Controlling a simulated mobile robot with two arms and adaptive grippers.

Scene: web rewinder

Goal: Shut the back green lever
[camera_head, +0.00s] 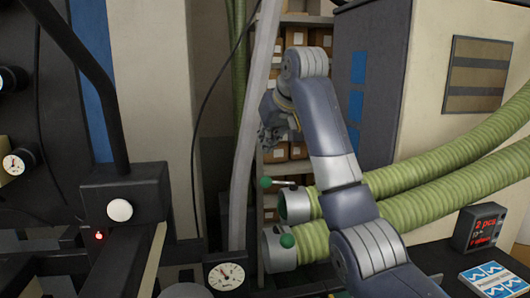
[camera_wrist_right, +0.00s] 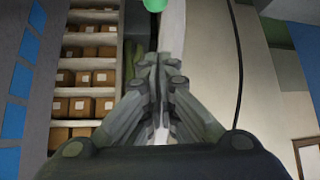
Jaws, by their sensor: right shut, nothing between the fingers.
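The back green lever has a green knob (camera_head: 265,182) on a thin rod that sticks out left from the grey collar of the upper green hose (camera_head: 296,205). The front lever's green knob (camera_head: 287,241) lies against the collar of the lower hose (camera_head: 279,250). My right gripper (camera_head: 268,136) is above the back lever in the head view, apart from it in the picture. In the wrist view its fingers (camera_wrist_right: 158,62) are together and empty, and a green knob (camera_wrist_right: 155,5) is at the top edge, beyond the fingertips. My left gripper is not in view.
A pale upright post (camera_head: 251,130) and a hanging black cable stand left of my right gripper. Shelves with brown boxes (camera_head: 296,37) are behind. A round gauge (camera_head: 226,276) is below. A cabinet (camera_head: 380,70) and a red-digit display (camera_head: 481,228) are at right.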

